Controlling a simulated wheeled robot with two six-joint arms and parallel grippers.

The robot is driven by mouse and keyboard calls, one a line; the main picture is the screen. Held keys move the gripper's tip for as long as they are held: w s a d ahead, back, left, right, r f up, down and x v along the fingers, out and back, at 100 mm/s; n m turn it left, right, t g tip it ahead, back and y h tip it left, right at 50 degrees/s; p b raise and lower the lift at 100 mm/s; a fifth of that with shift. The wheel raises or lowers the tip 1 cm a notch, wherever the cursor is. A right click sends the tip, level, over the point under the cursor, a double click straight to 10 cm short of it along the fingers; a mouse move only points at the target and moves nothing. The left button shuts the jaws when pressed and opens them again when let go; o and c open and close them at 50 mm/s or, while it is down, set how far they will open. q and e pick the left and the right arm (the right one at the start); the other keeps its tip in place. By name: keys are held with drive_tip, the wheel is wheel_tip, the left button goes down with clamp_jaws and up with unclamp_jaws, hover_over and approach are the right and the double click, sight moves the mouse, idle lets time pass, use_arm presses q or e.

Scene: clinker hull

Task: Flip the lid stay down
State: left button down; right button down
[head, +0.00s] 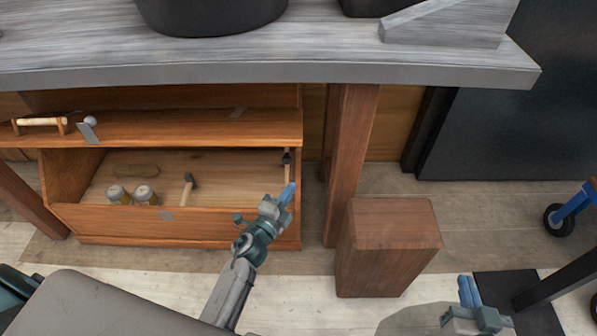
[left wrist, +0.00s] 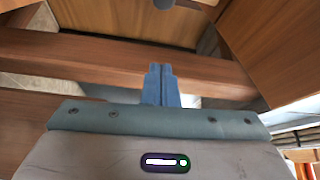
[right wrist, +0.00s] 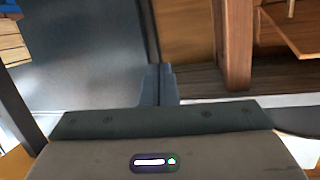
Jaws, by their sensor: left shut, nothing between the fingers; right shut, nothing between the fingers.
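A wooden chest (head: 130,222) stands open under the bench. A small upright piece with a dark top and a wooden lower part (head: 287,163) stands at its right inner wall. It may be the lid stay; I cannot tell for certain. My left gripper (head: 289,190) is shut and empty just in front of and below this piece, near the chest's right front corner. Its closed blue fingers also show in the left wrist view (left wrist: 160,72). My right gripper (head: 468,284) is shut and empty, far to the right of the chest, and shows in the right wrist view (right wrist: 158,75).
Two jars (head: 132,195) and a hammer (head: 188,187) are in the chest. The grey bench top (head: 250,73) overhangs it. A wooden bench leg (head: 350,150) and a brown block (head: 390,245) stand right of it. A blue wheeled frame (head: 570,208) is at the far right.

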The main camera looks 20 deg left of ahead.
idle(0.3)
